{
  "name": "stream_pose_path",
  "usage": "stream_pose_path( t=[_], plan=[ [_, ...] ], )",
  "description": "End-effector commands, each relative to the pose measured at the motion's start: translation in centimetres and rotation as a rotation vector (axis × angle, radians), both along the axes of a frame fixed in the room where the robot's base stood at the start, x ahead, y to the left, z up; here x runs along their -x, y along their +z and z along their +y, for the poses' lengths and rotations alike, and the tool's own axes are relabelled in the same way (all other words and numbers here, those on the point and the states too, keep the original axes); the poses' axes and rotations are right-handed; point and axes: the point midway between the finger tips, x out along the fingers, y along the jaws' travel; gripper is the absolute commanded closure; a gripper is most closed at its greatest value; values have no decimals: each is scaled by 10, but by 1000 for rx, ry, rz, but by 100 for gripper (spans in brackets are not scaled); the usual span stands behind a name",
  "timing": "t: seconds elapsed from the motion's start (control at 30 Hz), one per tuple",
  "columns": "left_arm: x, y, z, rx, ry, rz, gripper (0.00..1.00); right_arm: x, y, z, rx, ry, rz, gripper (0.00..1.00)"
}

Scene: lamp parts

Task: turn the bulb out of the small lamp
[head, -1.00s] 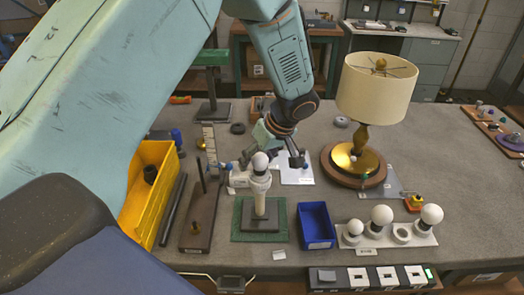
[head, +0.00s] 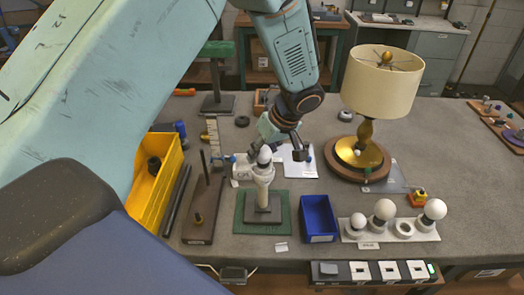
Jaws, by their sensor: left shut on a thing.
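The small lamp (head: 263,192) has a pale upright stem on a dark square base, standing on a green mat (head: 282,222). A white bulb (head: 264,153) sits at its top, upright. My left gripper (head: 268,158) reaches down from behind and is shut on the bulb at the lamp's top. The arm and fingers partly surround the bulb, and the exact contact is hard to see. My right gripper is not in view.
A blue bin (head: 319,219) stands right of the mat. A white holder (head: 417,236) carries several round bulbs. A large shaded lamp (head: 382,84) stands behind. A yellow bin (head: 172,159) and a dark board with a peg (head: 205,216) are at left.

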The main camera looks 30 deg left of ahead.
Motion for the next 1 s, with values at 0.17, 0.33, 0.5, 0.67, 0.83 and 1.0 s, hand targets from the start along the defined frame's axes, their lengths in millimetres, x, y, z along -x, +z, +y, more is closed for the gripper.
stream_pose_path(
  t=[0.17, 0.33, 0.5, 0.67, 0.83, 1.0],
  plan=[
    [0, 0, 0, 0, 0, 1, 85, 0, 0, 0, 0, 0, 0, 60],
    [0, -2, 0, -1, 60, 0, 85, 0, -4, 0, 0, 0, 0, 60],
    [1, -2, 0, 0, 234, 0, 85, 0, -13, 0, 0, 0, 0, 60],
    [2, -1, 1, 1, 481, 0, 85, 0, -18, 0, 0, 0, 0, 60],
    [4, 0, 1, -1, 604, 1, 85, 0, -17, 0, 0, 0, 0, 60],
    [4, 1, 1, -1, 604, 1, 85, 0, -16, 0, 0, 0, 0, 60]
  ],
)
